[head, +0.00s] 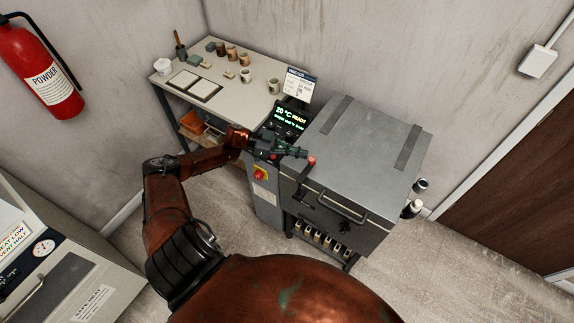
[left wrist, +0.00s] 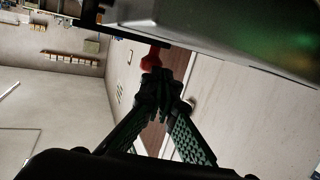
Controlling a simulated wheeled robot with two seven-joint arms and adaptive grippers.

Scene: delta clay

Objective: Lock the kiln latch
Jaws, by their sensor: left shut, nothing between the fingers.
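The grey kiln (head: 365,150) stands right of centre in the head view, its lid down. The latch lever is a dark bar with a red knob (head: 311,160) at the kiln's front left corner. My left gripper (head: 302,153) is shut and empty, its fingertips close beside the red knob. In the left wrist view the shut fingertips (left wrist: 160,84) are just below the red knob (left wrist: 153,58). I cannot tell whether they touch it. Part of the lever is hidden there behind the fingers and the kiln's edge. My right gripper is not in view.
The control panel (head: 288,119) with a lit display stands left of the kiln, a red stop button (head: 260,174) below it. A bar handle (head: 342,206) is on the kiln's front. A worktable (head: 222,92) with pots stands behind. Floor is clear at the lower right.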

